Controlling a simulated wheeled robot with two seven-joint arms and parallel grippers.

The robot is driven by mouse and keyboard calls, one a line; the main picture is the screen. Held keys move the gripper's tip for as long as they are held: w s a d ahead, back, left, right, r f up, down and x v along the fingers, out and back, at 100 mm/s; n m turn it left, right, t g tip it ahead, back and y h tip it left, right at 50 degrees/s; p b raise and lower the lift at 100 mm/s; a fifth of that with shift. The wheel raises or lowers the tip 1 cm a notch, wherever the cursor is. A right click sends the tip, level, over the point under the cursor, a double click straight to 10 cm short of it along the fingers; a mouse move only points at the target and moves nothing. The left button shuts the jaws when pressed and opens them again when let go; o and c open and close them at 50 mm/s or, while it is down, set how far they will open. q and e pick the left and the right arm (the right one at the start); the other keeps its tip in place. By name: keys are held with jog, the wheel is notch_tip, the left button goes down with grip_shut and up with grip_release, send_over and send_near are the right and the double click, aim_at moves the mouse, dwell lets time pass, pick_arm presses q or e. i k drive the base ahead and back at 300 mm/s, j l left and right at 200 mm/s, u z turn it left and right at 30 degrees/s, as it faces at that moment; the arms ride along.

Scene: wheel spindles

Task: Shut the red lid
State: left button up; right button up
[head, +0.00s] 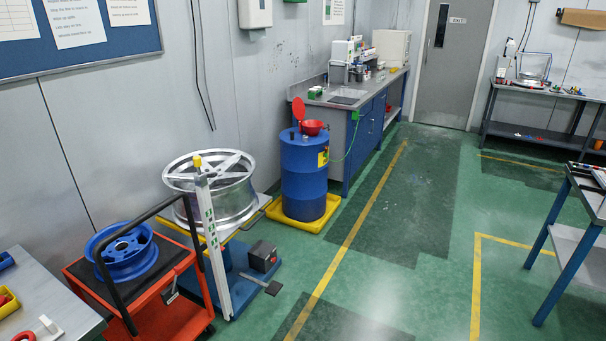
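A blue drum (304,178) stands on a yellow tray by the left wall. A red funnel (313,127) sits on top of the drum. Its round red lid (299,109) stands open, roughly upright, at the funnel's left side. Neither of my grippers shows in the head view.
The yellow tray (276,212) rims the drum's base. A silver wheel (236,205) on a blue stand and an orange cart (167,316) with a blue wheel (127,252) are nearer, on the left. A blue workbench (366,130) stands behind the drum. The green floor (400,225) to the right is clear.

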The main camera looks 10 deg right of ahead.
aim_at(298, 110)
jog(key=i+l+z, duration=0.35)
jog(key=i, duration=0.4)
jog(key=i+l+z, duration=0.3)
jog(key=i, duration=0.5)
jog(key=i+l+z, duration=0.15)
jog(key=i+z, duration=0.2)
jog(key=i, duration=0.5)
jog(key=i+u, duration=0.4)
jog(key=i+l+u, duration=0.2)
jog(key=i+u, duration=0.2)
jog(key=i+l+u, duration=0.4)
jog(key=i+j, duration=0.05)
jog(key=j, duration=0.05)
